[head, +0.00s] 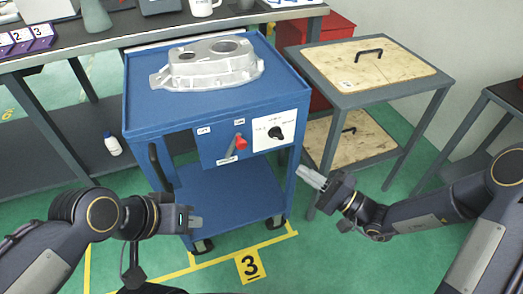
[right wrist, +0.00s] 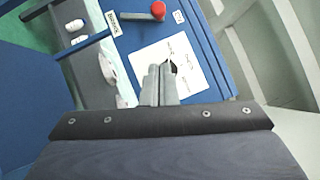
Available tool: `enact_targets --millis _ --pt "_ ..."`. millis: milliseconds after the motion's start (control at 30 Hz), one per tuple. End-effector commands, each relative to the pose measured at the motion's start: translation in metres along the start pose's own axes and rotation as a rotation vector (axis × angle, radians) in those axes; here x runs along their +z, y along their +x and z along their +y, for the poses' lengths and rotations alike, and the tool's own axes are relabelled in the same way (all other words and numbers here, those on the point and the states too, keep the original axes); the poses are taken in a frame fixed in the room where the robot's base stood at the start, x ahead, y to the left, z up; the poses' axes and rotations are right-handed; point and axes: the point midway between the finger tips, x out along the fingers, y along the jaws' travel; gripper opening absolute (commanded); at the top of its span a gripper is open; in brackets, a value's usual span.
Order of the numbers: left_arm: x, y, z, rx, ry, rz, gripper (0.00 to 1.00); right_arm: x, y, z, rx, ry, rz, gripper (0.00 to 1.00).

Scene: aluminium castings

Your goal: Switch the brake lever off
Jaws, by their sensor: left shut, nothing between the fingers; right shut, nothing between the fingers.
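The brake lever (head: 237,147) is on the front panel of a blue cart. It has a red knob and a short grey arm, with the knob end up and to the right, between small white labels too small to read. The red knob (right wrist: 158,11) also shows at the top of the right wrist view. My right gripper (head: 304,174) is shut and empty, just right of the cart's front, below and right of the lever and apart from it. My left gripper (head: 197,222) is shut and empty, low in front of the cart, below and left of the lever.
A white plate with a black rotary knob (head: 276,133) sits right of the lever. A metal casting (head: 208,62) lies on the blue cart (head: 138,112). A grey table with wooden boards (head: 364,66) stands to the right. A white bottle (head: 112,146) stands at left.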

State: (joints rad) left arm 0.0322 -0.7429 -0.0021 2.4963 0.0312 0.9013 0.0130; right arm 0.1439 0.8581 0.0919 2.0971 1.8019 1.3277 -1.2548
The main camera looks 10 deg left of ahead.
Motion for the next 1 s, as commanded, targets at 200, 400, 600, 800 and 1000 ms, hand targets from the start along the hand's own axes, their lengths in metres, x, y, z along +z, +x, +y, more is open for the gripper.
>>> enact_targets --millis 200,400,600,800,1000 --pt "0.001 0.002 -0.001 0.000 0.000 0.000 0.00 0.000 0.015 0.001 0.002 -0.002 -0.004 0.00" --pt "0.003 0.005 -0.002 0.000 0.000 0.000 0.00 0.002 0.054 0.002 0.001 -0.001 -0.007 0.00" --pt "0.005 0.009 -0.004 0.000 0.000 0.000 0.00 0.001 0.097 0.002 0.001 -0.001 -0.005 0.00" --pt "0.006 0.013 -0.006 0.000 0.000 0.000 0.00 0.020 0.119 0.001 0.002 0.001 -0.004 0.00" --pt "0.007 0.013 -0.006 0.000 0.000 0.000 0.00 0.028 0.128 0.000 0.001 0.000 -0.002 0.00"
